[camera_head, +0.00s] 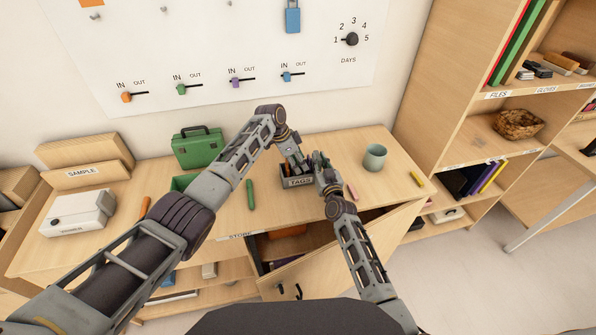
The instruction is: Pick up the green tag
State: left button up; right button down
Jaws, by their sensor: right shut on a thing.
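A small dark tray labelled TAGS (298,182) sits on the wooden counter below the wall board. My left gripper (298,165) reaches down over the tray from behind. Its fingers are small and partly hidden, so I cannot tell whether they are open or shut. My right gripper (318,161) is at the tray's right end, shut, seemingly on the tray's edge. I cannot make out a green tag in the tray, as the grippers cover much of it. A green stick-like piece (250,193) lies on the counter left of the tray.
A grey-green cup (375,157) stands right of the tray. A pink piece (352,192) and a yellow piece (417,179) lie nearby. A green case (199,148) stands at the back left. An open cabinet door (350,250) juts out below the counter.

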pick_arm(q)
jog(key=shift+c, duration=1.3)
jog(key=shift+r, duration=0.1)
jog(key=shift+r, duration=4.9)
jog(key=shift+r, duration=0.1)
jog(key=shift+r, duration=0.85)
